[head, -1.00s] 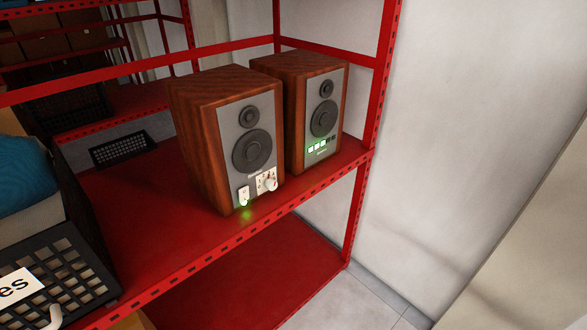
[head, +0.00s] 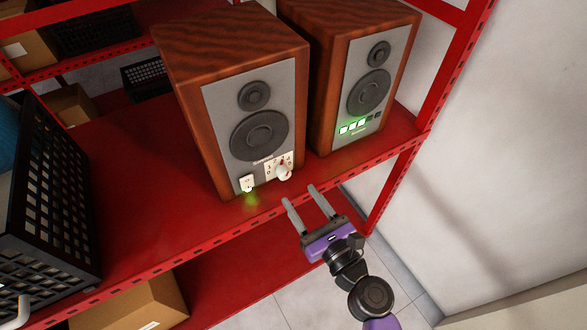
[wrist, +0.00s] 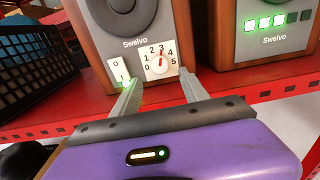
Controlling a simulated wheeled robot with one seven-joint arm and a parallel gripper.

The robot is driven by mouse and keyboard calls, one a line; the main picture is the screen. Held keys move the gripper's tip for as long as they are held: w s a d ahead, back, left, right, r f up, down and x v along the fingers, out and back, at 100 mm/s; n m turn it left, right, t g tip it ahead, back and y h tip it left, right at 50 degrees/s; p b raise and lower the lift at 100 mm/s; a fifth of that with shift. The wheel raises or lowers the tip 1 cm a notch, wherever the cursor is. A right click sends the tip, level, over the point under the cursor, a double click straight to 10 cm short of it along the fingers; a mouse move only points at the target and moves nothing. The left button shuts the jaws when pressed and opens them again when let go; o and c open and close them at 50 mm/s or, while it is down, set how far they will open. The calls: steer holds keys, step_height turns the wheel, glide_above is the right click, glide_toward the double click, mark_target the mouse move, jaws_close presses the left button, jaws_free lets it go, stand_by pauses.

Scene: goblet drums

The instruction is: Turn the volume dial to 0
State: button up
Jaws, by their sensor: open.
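The volume dial (head: 283,172) is a small pale knob low on the front of the left wooden speaker (head: 240,100). In the wrist view the dial (wrist: 160,63) sits on a white plate numbered 0 to 5, and its red mark appears to point up near 3. My gripper (head: 299,194) is open and empty in front of the speaker, just below and to the right of the dial in the head view. In the wrist view its two fingers (wrist: 160,76) point toward the dial, one on each side of it, and seem apart from it.
A white switch (head: 247,182) with a green glow sits left of the dial. The right speaker (head: 365,75) has a row of squares, three lit green. Both stand on a red shelf (head: 130,215) with a raised front edge. A black crate (head: 55,200) stands at left.

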mark_target(286, 177)
steer(key=shift+x, duration=3.9)
jaws_close()
